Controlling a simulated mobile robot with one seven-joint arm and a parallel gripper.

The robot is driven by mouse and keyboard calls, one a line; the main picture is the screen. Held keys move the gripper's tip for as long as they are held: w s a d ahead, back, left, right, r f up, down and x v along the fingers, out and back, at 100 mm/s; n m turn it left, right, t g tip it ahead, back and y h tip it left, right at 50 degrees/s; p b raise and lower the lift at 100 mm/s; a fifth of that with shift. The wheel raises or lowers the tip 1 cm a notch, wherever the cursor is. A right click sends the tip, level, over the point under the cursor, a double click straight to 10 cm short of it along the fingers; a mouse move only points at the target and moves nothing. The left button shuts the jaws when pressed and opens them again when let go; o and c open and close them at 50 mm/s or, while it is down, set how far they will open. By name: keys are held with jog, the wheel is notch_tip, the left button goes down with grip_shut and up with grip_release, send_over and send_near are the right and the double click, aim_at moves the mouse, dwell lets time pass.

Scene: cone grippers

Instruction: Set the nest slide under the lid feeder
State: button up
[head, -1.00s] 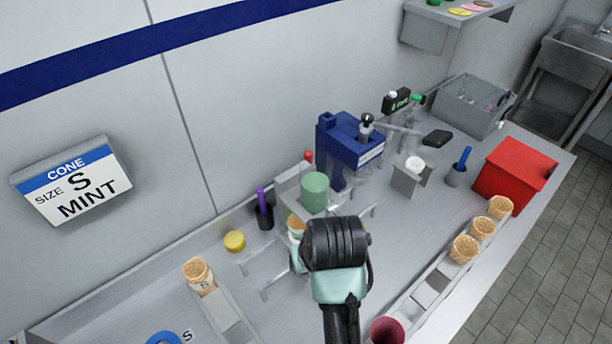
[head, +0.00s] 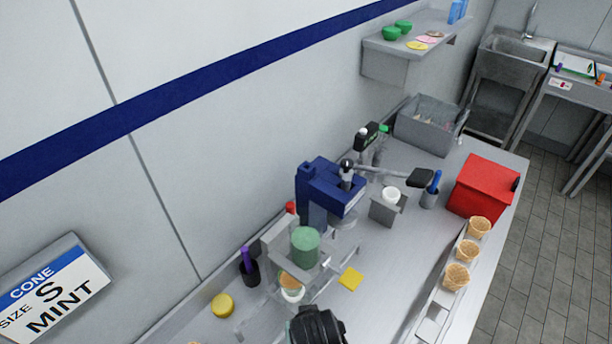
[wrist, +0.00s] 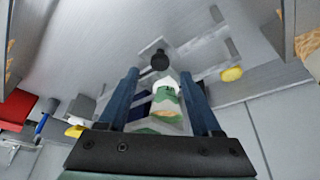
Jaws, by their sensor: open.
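The lid feeder, with a green cylinder (head: 305,246) on a grey stand, is left of a blue machine (head: 326,188) in the head view. A white cup-like nest (head: 292,295) with a tan cone top sits on metal rails just below the green cylinder. In the wrist view, my gripper (wrist: 159,76) is open, its two blue fingers apart. A black round knob (wrist: 160,61) shows beyond the fingertips, with a white and green piece (wrist: 165,95) between the fingers. I cannot tell whether either finger touches the knob. In the head view the fingers are hidden behind my wrist.
A yellow round (head: 222,305) and a black cup with a purple tool (head: 249,270) stand left. A cone rack (head: 437,310), red box (head: 483,187) and grey bin (head: 428,125) are to the right.

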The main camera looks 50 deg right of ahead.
jog(key=shift+x, duration=2.15)
jog(key=shift+c, duration=0.3)
grip_shut()
jog(key=shift+d, duration=0.15)
